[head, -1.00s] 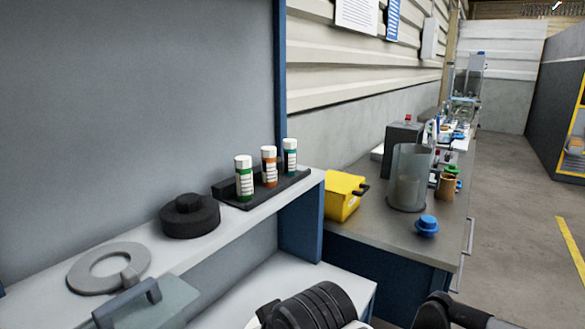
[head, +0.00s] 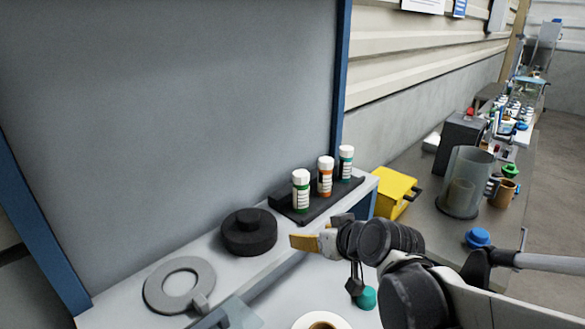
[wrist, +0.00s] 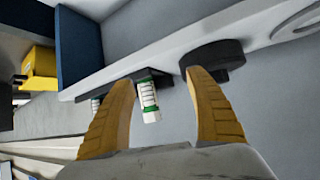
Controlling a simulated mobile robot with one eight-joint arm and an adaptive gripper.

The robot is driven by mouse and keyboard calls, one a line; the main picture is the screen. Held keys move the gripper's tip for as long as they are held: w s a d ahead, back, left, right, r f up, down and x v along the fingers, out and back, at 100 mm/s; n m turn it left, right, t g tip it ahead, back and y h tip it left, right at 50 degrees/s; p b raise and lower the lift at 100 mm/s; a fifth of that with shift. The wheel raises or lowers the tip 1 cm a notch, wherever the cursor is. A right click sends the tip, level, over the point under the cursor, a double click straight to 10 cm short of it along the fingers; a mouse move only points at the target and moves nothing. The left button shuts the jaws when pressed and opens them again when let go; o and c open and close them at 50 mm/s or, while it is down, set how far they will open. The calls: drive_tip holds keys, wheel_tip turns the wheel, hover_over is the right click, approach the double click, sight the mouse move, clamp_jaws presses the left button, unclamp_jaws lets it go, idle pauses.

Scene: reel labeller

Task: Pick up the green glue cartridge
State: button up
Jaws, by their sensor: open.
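The green glue cartridge (head: 301,191) has a white cap and a white label. It stands upright at the near left end of a black tray (head: 292,212) on a shelf. An orange cartridge (head: 325,178) and a teal cartridge (head: 346,163) stand in the same row. My gripper (head: 298,242) is in front of the shelf, in front of and below the green cartridge. In the wrist view, which is upside down, my open yellow fingers (wrist: 160,76) frame the green cartridge (wrist: 149,98), nearer the left finger. That finger partly hides another cartridge. Contact cannot be told.
A black round hub (head: 249,232) stands left of the tray, with a grey ring (head: 180,284) further left. The back panel (head: 180,100) rises behind the shelf. A yellow box (head: 393,192) and a clear cylinder (head: 465,183) stand on the bench at right.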

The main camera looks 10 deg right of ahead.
sight(304, 176)
drive_tip(key=w+d+r+t+p, duration=0.2)
drive_tip(key=w+d+r+p, duration=0.1)
drive_tip(key=w+r+p, duration=0.55)
drive_tip(key=shift+t, duration=0.3)
drive_tip(key=b+x, duration=0.1)
drive_tip(key=x, duration=0.3)
drive_tip(key=shift+w+f+b, duration=0.15)
drive_tip(key=shift+w+b, duration=0.1)
drive_tip(key=shift+b, duration=0.1)
drive_tip(key=x, duration=0.5)
drive_tip(key=shift+w+b, duration=0.3)
drive_tip(key=shift+w, duration=0.05)
drive_tip(key=shift+s, duration=0.1)
clamp_jaws()
